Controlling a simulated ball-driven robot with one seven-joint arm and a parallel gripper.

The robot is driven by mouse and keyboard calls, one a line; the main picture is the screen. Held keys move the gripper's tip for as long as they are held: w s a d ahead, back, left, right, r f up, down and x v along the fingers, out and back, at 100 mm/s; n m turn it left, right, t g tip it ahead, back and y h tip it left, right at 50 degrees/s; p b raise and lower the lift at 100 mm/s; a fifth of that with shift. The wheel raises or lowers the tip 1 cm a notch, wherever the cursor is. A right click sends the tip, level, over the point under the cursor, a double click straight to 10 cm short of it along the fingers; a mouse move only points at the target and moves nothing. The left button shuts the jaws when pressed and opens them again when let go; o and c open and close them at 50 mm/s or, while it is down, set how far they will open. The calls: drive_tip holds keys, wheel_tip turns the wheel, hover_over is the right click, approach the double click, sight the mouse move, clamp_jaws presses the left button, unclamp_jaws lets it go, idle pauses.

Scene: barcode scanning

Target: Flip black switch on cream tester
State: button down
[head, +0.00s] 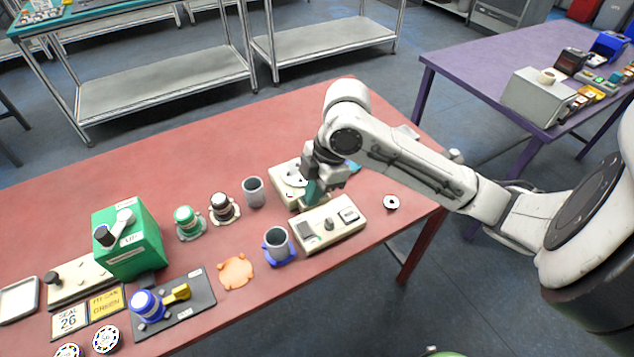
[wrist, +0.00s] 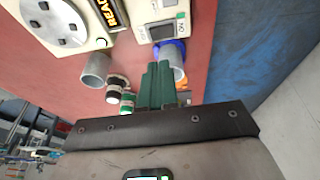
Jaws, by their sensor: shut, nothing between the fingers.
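A cream tester box (head: 345,232) stands near the right end of the red table. Its top carries a dark rectangular part, a dark upright piece (head: 328,224) and a small labelled panel; which one is the black switch, and its position, I cannot tell. Part of a cream box with labels (wrist: 146,10) shows at the top of the wrist view. My gripper (head: 312,192) is shut and empty, its green fingers pressed together, just behind the cream tester and beside another cream device. In the wrist view the fingers (wrist: 157,75) point toward the labelled box, with a blue-based cup near the tips.
The other cream device (head: 284,172) has a round plate. A grey cup in a blue base (head: 278,246) stands left of the tester, a bare grey cup (head: 253,191) behind it. A small white disc (head: 391,202) lies to the right. A green box (head: 130,240) stands farther left.

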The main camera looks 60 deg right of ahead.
sight(308, 231)
drive_tip(key=x, duration=0.5)
drive_tip(key=d+x, duration=0.1)
drive_tip(key=x, duration=0.2)
drive_tip(key=shift+s+f+p, duration=0.1)
drive_tip(key=shift+f+p, duration=0.25)
drive_tip(key=shift+f, duration=0.05)
drive_tip(key=shift+d+f+g+p, duration=0.1)
drive_tip(key=shift+f+g+p, duration=0.15)
drive_tip(key=shift+g+p, duration=0.15)
drive_tip(key=shift+f+y, duration=0.25)
drive_tip(key=shift+y, duration=0.15)
drive_tip(key=shift+s+a, duration=0.45)
drive_tip(key=shift+s, duration=0.2)
